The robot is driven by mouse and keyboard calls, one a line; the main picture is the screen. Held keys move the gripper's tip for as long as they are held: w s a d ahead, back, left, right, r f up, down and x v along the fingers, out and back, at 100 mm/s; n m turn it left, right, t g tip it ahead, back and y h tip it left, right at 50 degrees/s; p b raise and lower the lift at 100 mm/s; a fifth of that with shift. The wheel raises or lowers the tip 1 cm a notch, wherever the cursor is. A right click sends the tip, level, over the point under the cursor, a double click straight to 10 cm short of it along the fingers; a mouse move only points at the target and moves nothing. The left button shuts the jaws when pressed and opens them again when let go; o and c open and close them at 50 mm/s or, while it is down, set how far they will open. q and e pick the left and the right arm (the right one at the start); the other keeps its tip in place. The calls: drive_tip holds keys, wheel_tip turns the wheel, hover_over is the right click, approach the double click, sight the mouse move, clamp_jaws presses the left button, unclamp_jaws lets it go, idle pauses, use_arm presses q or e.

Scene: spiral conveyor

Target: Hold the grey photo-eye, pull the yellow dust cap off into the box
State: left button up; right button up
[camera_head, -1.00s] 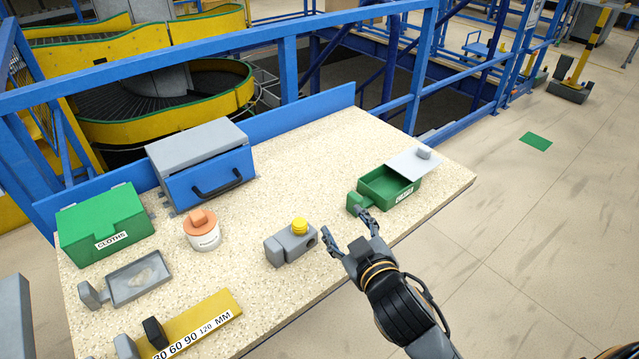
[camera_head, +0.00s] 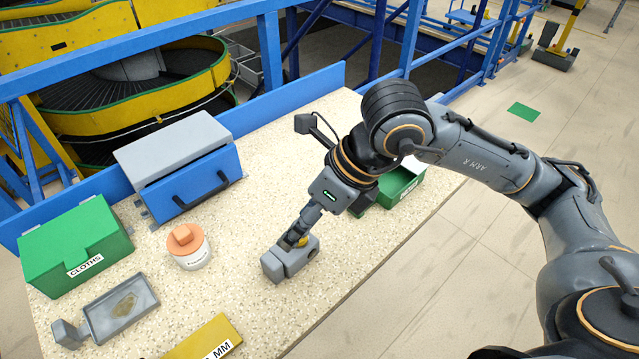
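The grey photo-eye (camera_head: 289,262) stands on the speckled bench, toward its front middle. My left gripper is not in view.
An orange-lidded white tub (camera_head: 190,248) stands left of the photo-eye. Behind it is a grey case with a blue front (camera_head: 190,183). A green cloths box (camera_head: 75,247), a grey tray (camera_head: 122,307) and a yellow gauge plate (camera_head: 204,340) are at the left and front.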

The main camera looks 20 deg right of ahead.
drive_tip(key=w+d+t+h, duration=0.1)
drive_tip(key=w+d+h, duration=0.2)
drive_tip(key=d, duration=0.2)
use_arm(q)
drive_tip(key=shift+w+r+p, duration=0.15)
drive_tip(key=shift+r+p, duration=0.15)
use_arm(e)
drive_tip(key=shift+m+y, duration=0.3)
drive_tip(key=shift+m, duration=0.1)
drive_tip(key=x, duration=1.3)
drive_tip(key=shift+f, duration=0.15)
drive_tip(key=shift+s, duration=0.1)
drive_tip(key=c, duration=1.2)
drive_tip(key=o, duration=1.2)
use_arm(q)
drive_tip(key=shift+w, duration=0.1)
use_arm(e)
drive_tip(key=v, duration=1.2)
drive_tip(key=shift+s, duration=0.1)
